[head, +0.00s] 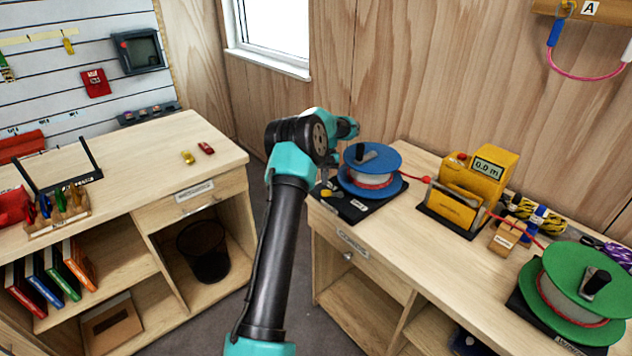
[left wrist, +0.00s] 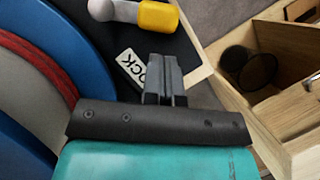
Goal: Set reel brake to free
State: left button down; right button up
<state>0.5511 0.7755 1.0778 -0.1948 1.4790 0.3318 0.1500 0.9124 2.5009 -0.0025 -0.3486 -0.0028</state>
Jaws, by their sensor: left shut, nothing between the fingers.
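The blue reel (head: 385,156) with red cord stands on a black base plate (head: 352,214) at the left end of the right bench. Its brake lever, with a yellow knob (head: 326,193), sits at the plate's front left. In the left wrist view, the grey lever and yellow knob (left wrist: 158,17) lie beyond my fingers, apart from them. A white label (left wrist: 133,68) on the plate reads "OCK", its first letter hidden. My left gripper (left wrist: 165,60) is shut and empty over the plate, near that label and beside the blue reel (left wrist: 72,35). My right gripper is not in view.
A yellow meter (head: 470,190) stands right of the blue reel, with the red cord running to it. A green reel (head: 575,290) is at the right bench's front right. The left bench (head: 130,170) holds small items. A floor gap separates the benches.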

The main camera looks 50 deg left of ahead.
pick_arm(q)
jog(key=shift+s+d, duration=0.55)
jog(key=shift+s, duration=0.15)
